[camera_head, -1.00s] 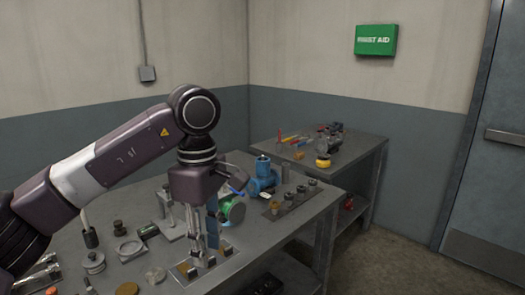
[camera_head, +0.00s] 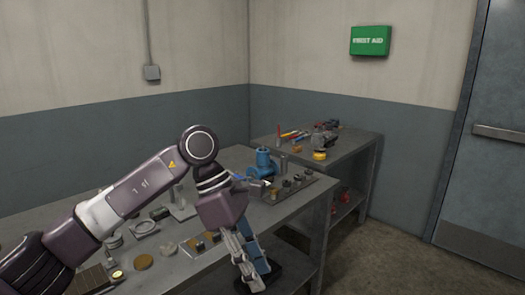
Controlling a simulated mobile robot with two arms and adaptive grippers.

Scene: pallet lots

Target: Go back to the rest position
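My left arm comes in from the left and reaches over the near workbench (camera_head: 205,272). My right gripper is not in view.
A blue machine part (camera_head: 263,163) and a dark block with several metal pieces (camera_head: 287,188) stand on the near bench. A second bench (camera_head: 352,152) at the back holds tools and a yellow-ended part (camera_head: 319,155). Floor at right is open.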

